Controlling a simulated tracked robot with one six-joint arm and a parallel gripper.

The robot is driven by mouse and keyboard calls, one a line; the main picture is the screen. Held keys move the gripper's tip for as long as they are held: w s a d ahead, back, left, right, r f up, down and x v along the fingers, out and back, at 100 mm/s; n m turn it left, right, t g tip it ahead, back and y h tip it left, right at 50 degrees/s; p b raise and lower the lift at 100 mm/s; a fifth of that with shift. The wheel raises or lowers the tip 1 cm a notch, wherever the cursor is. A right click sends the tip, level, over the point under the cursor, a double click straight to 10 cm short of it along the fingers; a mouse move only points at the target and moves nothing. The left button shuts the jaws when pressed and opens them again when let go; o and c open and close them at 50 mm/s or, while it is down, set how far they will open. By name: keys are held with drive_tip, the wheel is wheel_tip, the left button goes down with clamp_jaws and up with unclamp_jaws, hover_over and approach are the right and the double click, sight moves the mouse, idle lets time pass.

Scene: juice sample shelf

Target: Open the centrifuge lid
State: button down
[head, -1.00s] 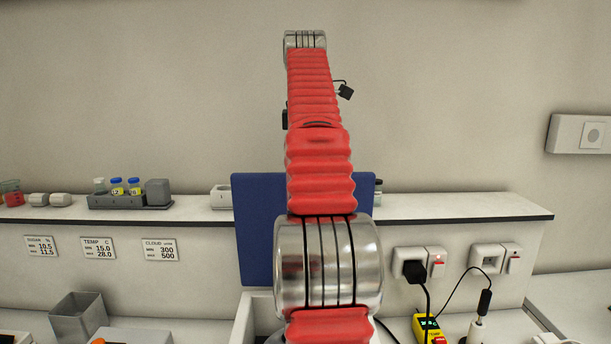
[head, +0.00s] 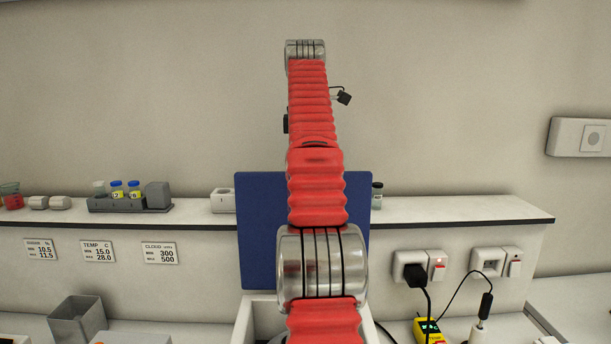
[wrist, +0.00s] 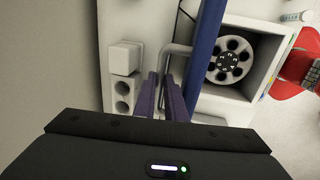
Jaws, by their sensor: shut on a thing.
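The centrifuge lid (head: 257,235) is a blue panel standing up behind my arm in the head view. It shows nearly edge-on in the wrist view (wrist: 207,50). The white centrifuge (head: 243,322) is below it, mostly hidden by my arm. A grey bar handle (wrist: 166,62) stands off the lid's left face. My gripper's purple fingers (wrist: 162,97) are shut on this handle. My gripper is hidden in the head view.
A shelf (head: 450,210) runs along the wall behind the lid, with a grey vial rack (head: 130,203) at left. A grey bin (head: 77,318) stands at lower left. Plugs and a black cable (head: 428,300) are at right. A white two-hole block (wrist: 122,92) is left of the fingers.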

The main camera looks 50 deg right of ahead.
drive_tip(key=c, duration=2.1)
unclamp_jaws()
drive_tip(key=shift+w+a+r, duration=0.15)
drive_tip(key=shift+w+a, duration=0.05)
drive_tip(key=shift+o, duration=1.4)
drive_tip(key=shift+s+d, duration=0.1)
